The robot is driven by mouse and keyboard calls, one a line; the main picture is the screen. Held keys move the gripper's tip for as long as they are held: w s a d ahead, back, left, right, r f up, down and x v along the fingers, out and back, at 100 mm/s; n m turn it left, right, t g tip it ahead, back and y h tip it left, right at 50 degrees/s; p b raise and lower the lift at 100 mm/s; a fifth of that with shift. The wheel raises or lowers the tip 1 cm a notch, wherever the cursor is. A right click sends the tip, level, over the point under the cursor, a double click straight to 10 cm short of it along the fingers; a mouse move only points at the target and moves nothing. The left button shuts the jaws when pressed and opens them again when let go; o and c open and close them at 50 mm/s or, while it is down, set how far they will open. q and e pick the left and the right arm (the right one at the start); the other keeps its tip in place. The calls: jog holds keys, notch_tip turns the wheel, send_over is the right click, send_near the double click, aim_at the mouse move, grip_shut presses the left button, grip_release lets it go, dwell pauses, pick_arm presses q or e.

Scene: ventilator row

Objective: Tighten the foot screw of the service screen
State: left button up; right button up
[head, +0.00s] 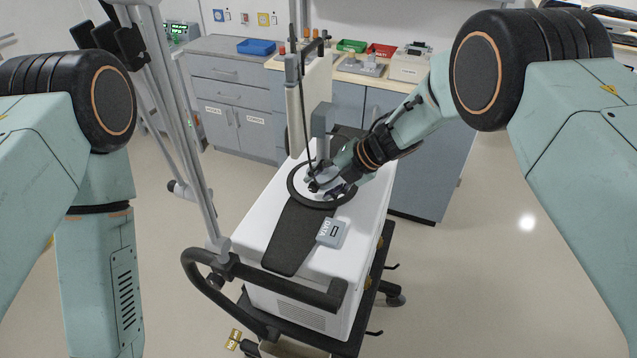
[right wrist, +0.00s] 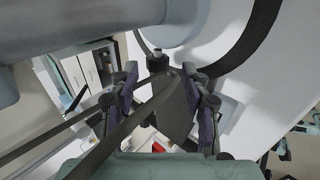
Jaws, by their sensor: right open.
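The service screen (head: 313,105) stands upright on the white ventilator, seen from its side on a grey stem (head: 321,128). Its foot sits within a black ring (head: 295,186) on the ventilator top. My right gripper (head: 325,187) is low over this ring, beside the stem. In the right wrist view, my right gripper (right wrist: 160,76) is open, its two fingers apart. A small dark knob, apparently the foot screw (right wrist: 157,62), shows just beyond the fingertips, between them. I cannot tell whether they touch it. My left gripper is out of view.
A black cable (head: 305,125) hangs from the screen and crosses close to my right gripper. A small grey box (head: 332,232) lies on the ventilator (head: 262,215) in front. A push handle (head: 290,287) is at the near end. Counters with trays stand behind.

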jog(key=shift+a+f, duration=0.3)
jog(key=shift+f, duration=0.05)
jog(key=shift+s+a+r, duration=0.1)
jog(key=shift+a, duration=0.25)
jog(key=shift+w+d+f, duration=0.2)
jog(key=shift+d, duration=0.05)
jog(key=c, duration=0.6)
jog(key=shift+s+a, duration=0.1)
jog(key=shift+a, duration=0.1)
grip_shut()
jog(key=shift+d, duration=0.1)
